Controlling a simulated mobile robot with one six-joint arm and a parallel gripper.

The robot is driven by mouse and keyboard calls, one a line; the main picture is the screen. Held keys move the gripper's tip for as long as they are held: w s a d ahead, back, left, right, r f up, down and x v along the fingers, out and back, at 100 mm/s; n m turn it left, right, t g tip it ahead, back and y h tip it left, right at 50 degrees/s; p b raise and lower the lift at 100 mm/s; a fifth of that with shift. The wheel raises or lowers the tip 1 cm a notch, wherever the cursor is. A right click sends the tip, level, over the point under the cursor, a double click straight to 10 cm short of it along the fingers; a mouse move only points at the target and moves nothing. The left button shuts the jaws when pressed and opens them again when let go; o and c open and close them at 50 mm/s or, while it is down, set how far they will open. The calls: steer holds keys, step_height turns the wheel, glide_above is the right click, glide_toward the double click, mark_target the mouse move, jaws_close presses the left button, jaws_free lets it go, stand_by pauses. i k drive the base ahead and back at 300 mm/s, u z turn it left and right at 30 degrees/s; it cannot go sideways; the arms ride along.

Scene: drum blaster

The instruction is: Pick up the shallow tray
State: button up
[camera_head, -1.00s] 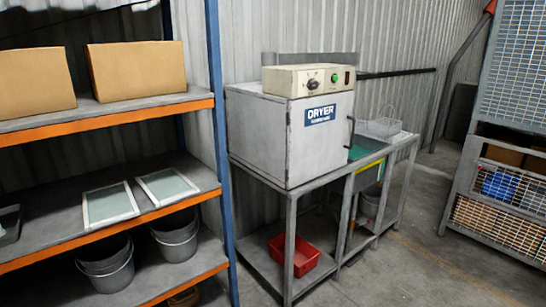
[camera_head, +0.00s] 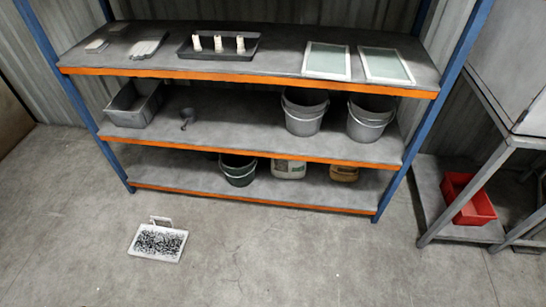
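A shallow dark tray (camera_head: 229,56) lies on the upper visible shelf of the rack, left of two framed panels. Three upright whitish pieces (camera_head: 218,44) stand in it. A second low container, white with a raised handle (camera_head: 153,257), sits on the floor in front of the rack and holds many small metal parts. Which of the two the task calls the shallow tray cannot be told from the view. My gripper is not in view.
The rack (camera_head: 260,77) has orange beams and blue posts. Pale framed panels (camera_head: 327,61), grey buckets (camera_head: 305,112), a grey bin (camera_head: 135,104) and a dark green bucket (camera_head: 238,170) stand on it. A red bin (camera_head: 468,199) is at right. Floor in front is mostly clear.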

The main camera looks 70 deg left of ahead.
mark_target(154, 241)
steer(key=u, duration=1)
steer(key=k, duration=0.15)
steer(key=z, duration=2.55)
steer(key=k, duration=0.15)
steer(key=z, duration=2.2)
steer(key=k, duration=0.5)
steer(key=z, duration=0.1)
